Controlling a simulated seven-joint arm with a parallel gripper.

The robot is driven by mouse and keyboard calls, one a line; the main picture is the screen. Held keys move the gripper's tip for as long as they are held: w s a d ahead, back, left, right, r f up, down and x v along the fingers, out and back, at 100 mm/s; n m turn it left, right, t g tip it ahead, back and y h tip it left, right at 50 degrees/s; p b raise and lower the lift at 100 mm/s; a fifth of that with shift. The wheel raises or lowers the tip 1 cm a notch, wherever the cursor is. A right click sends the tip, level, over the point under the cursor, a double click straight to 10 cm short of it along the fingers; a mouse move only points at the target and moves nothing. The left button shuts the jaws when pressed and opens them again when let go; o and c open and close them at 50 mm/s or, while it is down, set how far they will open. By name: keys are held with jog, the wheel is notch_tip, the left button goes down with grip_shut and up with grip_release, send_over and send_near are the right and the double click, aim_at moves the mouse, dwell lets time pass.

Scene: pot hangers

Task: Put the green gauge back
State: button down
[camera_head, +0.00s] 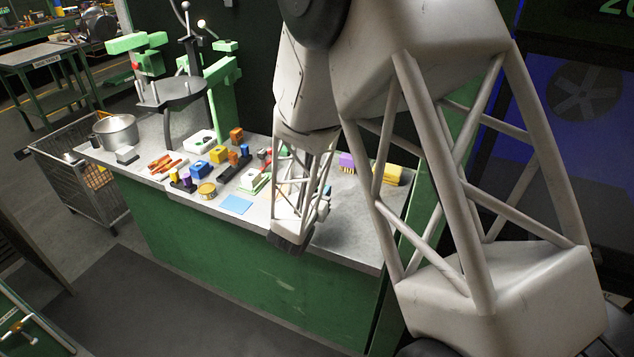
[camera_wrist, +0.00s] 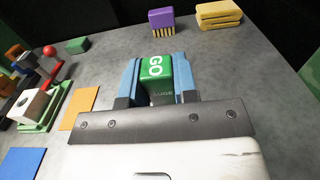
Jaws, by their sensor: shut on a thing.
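The green gauge (camera_wrist: 157,72), a small block with white "GO" lettering, is in the wrist view between the blue fingers of my gripper (camera_wrist: 158,80). My gripper is shut on it, with a finger on each side. Whether the gauge touches the grey worktop (camera_wrist: 225,60) cannot be told. In the head view my arm hides the gauge and most of the gripper, which is over the right part of the bench.
A purple brush (camera_wrist: 160,22) and yellow stacked blocks (camera_wrist: 218,16) lie beyond the gauge. An orange square (camera_wrist: 79,107), a blue square (camera_wrist: 23,163), a green block (camera_wrist: 77,45) and a white-and-green fixture (camera_wrist: 42,108) are on the left. A metal pot (camera_head: 117,130) stands at the bench's far left.

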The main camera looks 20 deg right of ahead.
jog(key=shift+s+a+r, duration=0.15)
jog(key=shift+s+a, duration=0.05)
jog(key=shift+s, duration=1.05)
jog(key=shift+s+a+r, duration=0.1)
jog(key=shift+s+a, duration=0.05)
jog(key=shift+s, duration=1.05)
jog(key=w+a+n+t+y, duration=0.2)
jog(key=w+a+n+y, duration=0.2)
jog(key=a, duration=0.7)
jog(key=w+a+n+t+y, duration=0.3)
jog(key=w+a+n+y, duration=0.2)
jog(key=w+a+y, duration=0.3)
jog(key=w+a+r, duration=0.1)
jog(key=w+a, duration=0.2)
jog(key=w, duration=0.2)
jog(key=shift+w+a+y, duration=0.15)
jog(key=shift+w+y, duration=0.05)
jog(key=shift+y, duration=0.2)
jog(key=shift+w, duration=0.1)
jog(key=w, duration=0.5)
jog(key=w+a+f, duration=0.1)
jog(key=w, duration=0.4)
jog(key=w+a, duration=0.1)
jog(key=w, duration=0.4)
jog(key=shift+a+f, duration=0.25)
